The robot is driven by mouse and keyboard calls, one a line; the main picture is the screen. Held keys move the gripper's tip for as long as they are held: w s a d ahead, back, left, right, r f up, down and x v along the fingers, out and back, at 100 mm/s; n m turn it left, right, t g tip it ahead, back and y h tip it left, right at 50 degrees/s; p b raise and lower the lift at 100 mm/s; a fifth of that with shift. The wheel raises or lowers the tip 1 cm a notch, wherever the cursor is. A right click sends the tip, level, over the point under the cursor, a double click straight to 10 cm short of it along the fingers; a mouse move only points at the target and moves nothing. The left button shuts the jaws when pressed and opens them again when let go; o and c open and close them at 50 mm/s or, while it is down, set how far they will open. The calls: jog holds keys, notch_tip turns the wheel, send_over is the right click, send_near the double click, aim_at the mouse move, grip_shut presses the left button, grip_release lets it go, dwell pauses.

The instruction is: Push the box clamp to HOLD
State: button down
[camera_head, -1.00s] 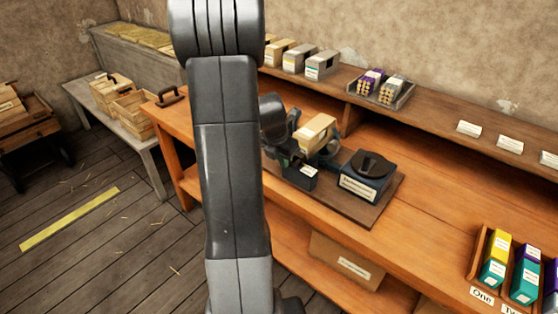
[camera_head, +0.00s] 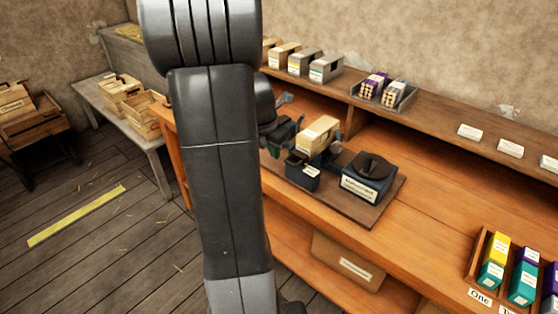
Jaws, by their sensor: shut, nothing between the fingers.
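A tan box (camera_head: 318,134) with a pale label sits in the press fixture on a dark baseboard (camera_head: 365,213) on the orange workbench. A dark block with a label (camera_head: 303,172) stands below and in front of the box. A grey-blue piece (camera_head: 284,99) shows up left of the box; I cannot tell whether it is part of the clamp.
A dark box with a round top and label (camera_head: 369,177) stands right of the fixture. Small boxes and a tray (camera_head: 384,95) stand on the back shelf. A wooden rack (camera_head: 476,258) of coloured boxes is at the right. The bench between is clear.

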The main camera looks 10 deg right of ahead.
jog(key=shift+v, duration=1.85)
jog(key=shift+s+f, duration=0.1)
jog(key=shift+s, duration=0.05)
